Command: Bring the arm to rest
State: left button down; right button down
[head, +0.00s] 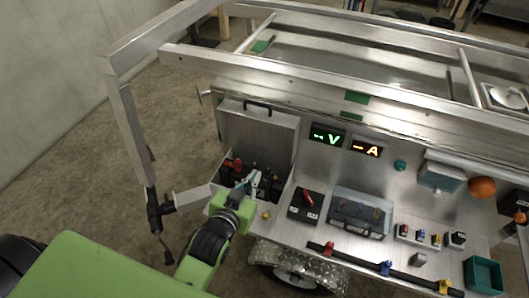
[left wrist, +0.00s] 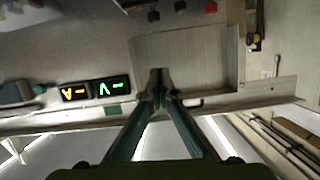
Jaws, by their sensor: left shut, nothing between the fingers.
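My left arm comes in from the bottom left of the head view, green and black. My left gripper (head: 252,180) is in front of the open box on the trailer's front panel, near its lower edge. In the left wrist view its two fingers (left wrist: 160,82) meet at the tips with nothing between them. Behind the fingers in that view is the box's plain metal lid (left wrist: 190,55). I cannot tell whether the fingertips touch anything. My right gripper is in neither view.
The aluminium trailer (head: 300,85) fills the middle and right. The open box (head: 262,135) holds dark and red parts. Beside it are a green V display (head: 327,135) and an orange A display (head: 366,147). Switches, an orange ball (head: 482,187) and a green bin (head: 484,275) stand right. Floor at left is clear.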

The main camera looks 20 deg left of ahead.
pick_arm(q)
jog(key=s+f+g, duration=0.2)
jog(key=s+g, duration=0.2)
jog(key=s, duration=0.4)
jog(key=s+a+f+m+g, duration=0.1)
jog(key=s+f+g, duration=0.2)
jog(key=s, duration=0.4)
jog(key=s+f+g, duration=0.2)
jog(key=s+g, duration=0.2)
jog(key=s, duration=0.4)
notch_tip(320, 180, down, 28)
jog(key=s+g+b, duration=0.1)
jog(key=s+b, duration=0.1)
jog(key=s+a+f+g+b, duration=0.1)
jog(key=s+a+f, duration=0.2)
jog(key=s+f, duration=1.3)
jog(key=shift+s+a+f, duration=0.15)
jog(key=shift+s+f, duration=0.15)
jog(key=shift+f, duration=0.4)
